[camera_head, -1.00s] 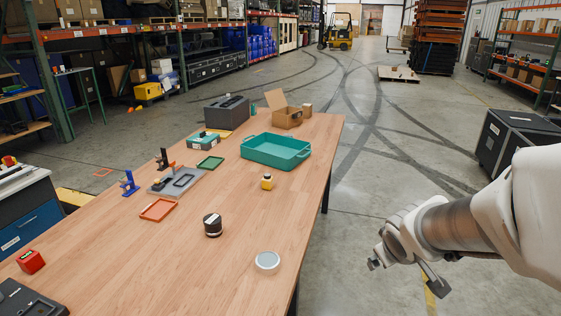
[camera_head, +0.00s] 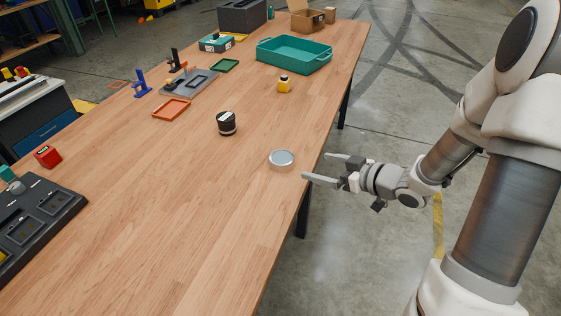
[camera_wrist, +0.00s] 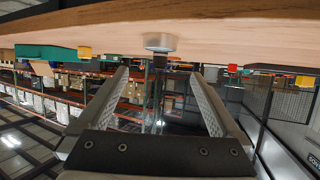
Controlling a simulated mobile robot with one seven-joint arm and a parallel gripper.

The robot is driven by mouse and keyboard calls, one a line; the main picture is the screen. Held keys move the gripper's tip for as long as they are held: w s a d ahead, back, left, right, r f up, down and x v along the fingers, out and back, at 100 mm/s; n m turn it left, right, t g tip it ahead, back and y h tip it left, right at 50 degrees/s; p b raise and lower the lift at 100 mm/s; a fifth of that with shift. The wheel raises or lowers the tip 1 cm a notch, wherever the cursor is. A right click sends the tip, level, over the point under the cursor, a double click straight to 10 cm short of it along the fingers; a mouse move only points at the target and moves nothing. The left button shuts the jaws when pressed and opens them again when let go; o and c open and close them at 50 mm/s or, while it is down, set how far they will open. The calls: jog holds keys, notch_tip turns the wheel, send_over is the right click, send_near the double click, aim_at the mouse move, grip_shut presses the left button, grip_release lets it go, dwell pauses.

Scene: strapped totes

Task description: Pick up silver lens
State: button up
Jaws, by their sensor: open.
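The silver lens (camera_head: 282,160) is a short round disc with a pale glassy top and a silvery rim. It lies flat on the wooden table (camera_head: 200,210) near its right edge. In the wrist view the lens (camera_wrist: 160,42) shows near the top centre, beyond the fingertips. My gripper (camera_head: 317,166) is just right of the lens at the table edge, its fingers pointing left toward it. The two fingers are wide apart with nothing between them, as the wrist view also shows (camera_wrist: 165,82). The gripper does not touch the lens.
A black cylinder (camera_head: 227,123) stands left of the lens. A small yellow item (camera_head: 284,84) and a teal tray (camera_head: 294,55) are farther back. An orange tray (camera_head: 171,109) and a dark panel (camera_head: 30,225) are to the left. Bare tabletop surrounds the lens.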

aim_at(284, 159)
jog(key=b+x, duration=0.2)
jog(key=x, duration=1.2)
jog(key=shift+w+a+f, duration=0.15)
jog(key=shift+a+f, duration=0.05)
jog(key=shift+c, duration=0.3)
